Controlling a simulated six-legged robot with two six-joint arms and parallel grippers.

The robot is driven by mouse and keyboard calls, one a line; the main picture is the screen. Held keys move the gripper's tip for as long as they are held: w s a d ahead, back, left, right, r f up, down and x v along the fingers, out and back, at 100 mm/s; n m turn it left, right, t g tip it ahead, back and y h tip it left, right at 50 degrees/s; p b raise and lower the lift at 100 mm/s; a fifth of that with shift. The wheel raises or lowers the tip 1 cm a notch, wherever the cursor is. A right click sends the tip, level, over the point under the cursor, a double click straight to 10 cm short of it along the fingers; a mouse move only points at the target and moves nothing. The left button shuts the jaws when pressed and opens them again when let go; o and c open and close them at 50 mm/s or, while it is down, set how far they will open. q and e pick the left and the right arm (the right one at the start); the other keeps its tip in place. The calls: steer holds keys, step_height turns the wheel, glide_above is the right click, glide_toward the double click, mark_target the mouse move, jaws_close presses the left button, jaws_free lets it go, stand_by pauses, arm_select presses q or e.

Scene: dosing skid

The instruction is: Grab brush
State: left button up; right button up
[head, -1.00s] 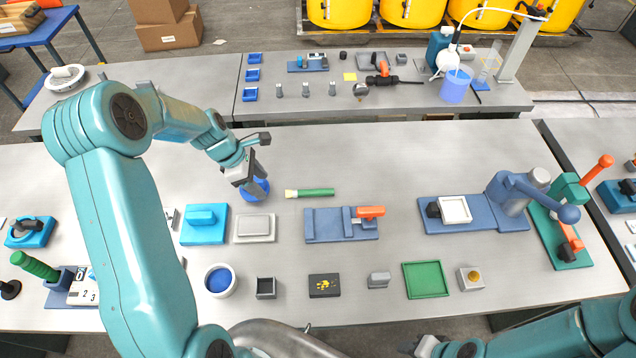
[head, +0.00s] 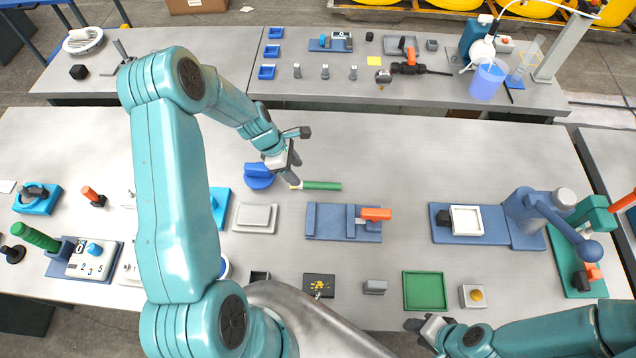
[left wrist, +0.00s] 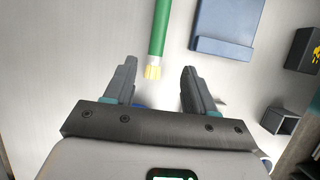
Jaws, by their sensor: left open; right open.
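The brush (head: 322,186) lies flat on the near metal table, with a green handle to the right and pale bristles at its left end. My left gripper (head: 292,180) is above the bristle end, open and empty. In the left wrist view the brush (left wrist: 158,35) points down towards the gap between the open fingers of my left gripper (left wrist: 158,88), its bristle tip near the fingertips. Whether the fingers are level with it I cannot tell. My right gripper (head: 428,330) is at the table's front edge, open and far from the brush.
A blue round object (head: 258,178) stands just left of my left gripper. A blue fixture with an orange handle (head: 335,232) and a grey-white square plate (head: 256,218) lie in front of the brush.

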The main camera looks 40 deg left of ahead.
mark_target(306, 183)
arm_select(q)
steer(key=shift+d+f, duration=0.15)
steer(key=shift+f, duration=0.6)
steer(key=shift+s+d+f, duration=0.1)
steer(key=shift+f, duration=0.3)
steer(key=shift+w+d+f, duration=0.15)
steer(key=shift+w+f, duration=0.05)
steer(key=shift+f, duration=0.1)
steer(key=b+x, duration=0.2)
steer(key=x, duration=0.1)
steer(key=b+x, duration=0.1)
steer(key=shift+w+f, duration=0.35)
steer(key=shift+w, duration=0.05)
steer(key=shift+r, duration=0.1)
arm_select(e)
steer(key=f, duration=0.1)
steer(key=s+f, duration=0.1)
steer(key=shift+a+f, duration=0.1)
steer(key=shift+f, duration=0.25)
arm_select(q)
jaws_close()
